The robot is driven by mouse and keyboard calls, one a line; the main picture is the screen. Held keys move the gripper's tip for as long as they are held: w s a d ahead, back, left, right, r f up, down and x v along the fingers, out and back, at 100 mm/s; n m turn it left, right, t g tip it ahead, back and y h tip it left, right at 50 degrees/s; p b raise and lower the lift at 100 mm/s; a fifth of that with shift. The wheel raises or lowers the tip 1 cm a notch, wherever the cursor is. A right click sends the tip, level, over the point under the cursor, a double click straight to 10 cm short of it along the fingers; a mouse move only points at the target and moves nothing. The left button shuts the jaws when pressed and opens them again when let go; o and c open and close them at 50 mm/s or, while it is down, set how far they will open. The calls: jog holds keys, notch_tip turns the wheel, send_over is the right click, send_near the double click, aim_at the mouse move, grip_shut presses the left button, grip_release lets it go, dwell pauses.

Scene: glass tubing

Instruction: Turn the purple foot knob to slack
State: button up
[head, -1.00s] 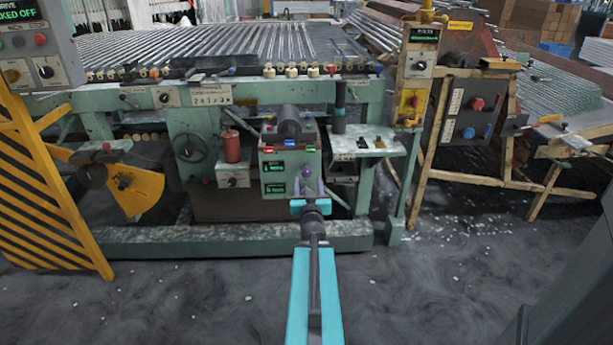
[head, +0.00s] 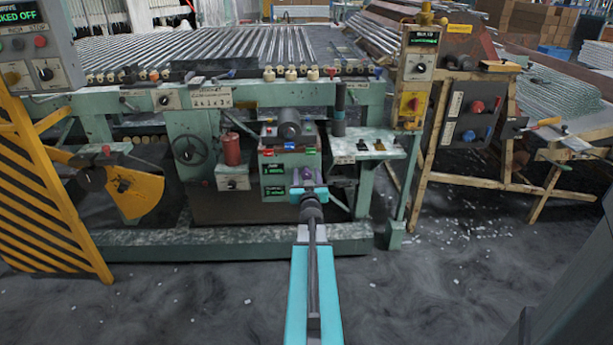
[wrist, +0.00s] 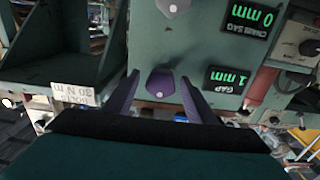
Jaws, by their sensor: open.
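The purple knob (wrist: 160,84) is on the green panel (wrist: 205,45) of the machine, beside a display reading GAP 1 mm. My gripper (wrist: 158,76) is open, with one purple finger on each side of this knob and a gap visible on both sides. A second, paler knob (wrist: 172,7) is at the top edge of the wrist view, beside a display reading CHAIN SAG 0 mm. The wrist picture is upside down. In the head view my gripper (head: 306,180) is in front of the panel and largely hides the knobs there.
A handwheel (head: 190,149) and a red cylinder (head: 231,149) are left of the panel. A small shelf (head: 385,148) juts out on the right. A yellow-striped barrier (head: 45,200) stands at the far left. The floor in front is open, with scattered pale bits.

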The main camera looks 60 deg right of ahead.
jog(key=c, duration=1)
